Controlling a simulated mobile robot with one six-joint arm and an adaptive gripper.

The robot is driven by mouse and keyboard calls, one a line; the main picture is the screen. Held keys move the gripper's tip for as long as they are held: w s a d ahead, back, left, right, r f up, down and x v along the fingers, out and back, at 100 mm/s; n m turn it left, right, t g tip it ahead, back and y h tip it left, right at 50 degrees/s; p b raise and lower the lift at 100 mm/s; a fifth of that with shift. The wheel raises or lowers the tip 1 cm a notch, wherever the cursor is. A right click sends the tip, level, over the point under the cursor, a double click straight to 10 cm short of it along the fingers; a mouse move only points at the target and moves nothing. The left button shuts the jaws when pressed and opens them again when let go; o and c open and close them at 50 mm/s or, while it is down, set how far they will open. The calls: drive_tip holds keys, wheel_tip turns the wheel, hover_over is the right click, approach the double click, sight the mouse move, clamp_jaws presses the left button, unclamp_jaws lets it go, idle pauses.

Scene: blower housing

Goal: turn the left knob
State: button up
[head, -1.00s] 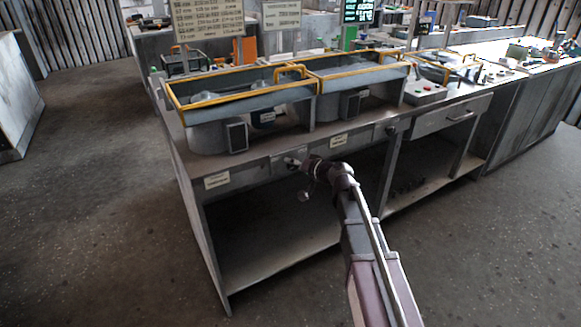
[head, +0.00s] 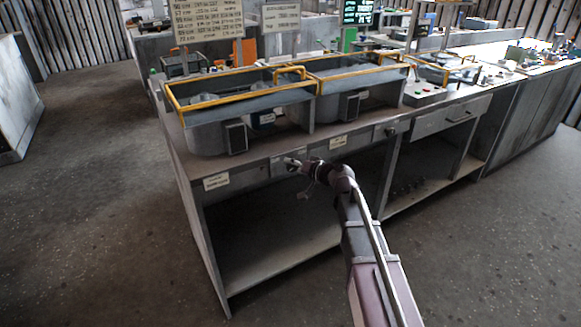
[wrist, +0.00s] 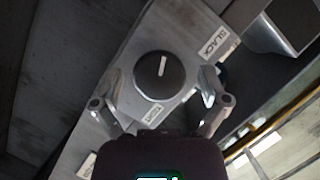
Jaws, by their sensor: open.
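In the wrist view a round dark knob (wrist: 160,75) with a white pointer line sits on a grey metal panel. The line points nearly straight up in that picture. My gripper (wrist: 160,86) is open, with one finger on each side of the knob and a visible gap to it on both sides. In the head view my gripper (head: 292,163) is at the left part of the bench's front panel and hides the knob there. Another knob (head: 390,130) shows farther right on the same front. Whether my fingers touch the panel cannot be told.
The bench (head: 250,165) carries two grey housings with yellow rails (head: 240,98). A label reading SLACK (wrist: 220,38) is beside the knob, and a smaller label (wrist: 143,108) is near it. Below the front is an open shelf (head: 270,250). The floor (head: 100,220) at left is clear.

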drive_tip(key=shift+r, duration=0.1)
drive_tip(key=s+d+f+g+h, duration=0.5)
drive_tip(key=s+d+f+h, duration=0.15)
drive_tip(key=s+d, duration=0.55)
drive_tip(key=s+d+f+g+h, duration=0.4)
drive_tip(key=s+d+f+h, duration=0.25)
drive_tip(key=s+d, duration=0.55)
wheel_tip(320, 180, up, 21)
drive_tip(key=s+a+y+p, duration=0.1)
drive_tip(key=s+a+p, duration=0.1)
drive_tip(key=p, duration=1.9)
drive_tip(key=shift+f+p, duration=0.2)
drive_tip(key=shift+p, duration=0.2)
drive_tip(key=shift+w+a, duration=0.1)
drive_tip(key=shift+a, duration=0.1)
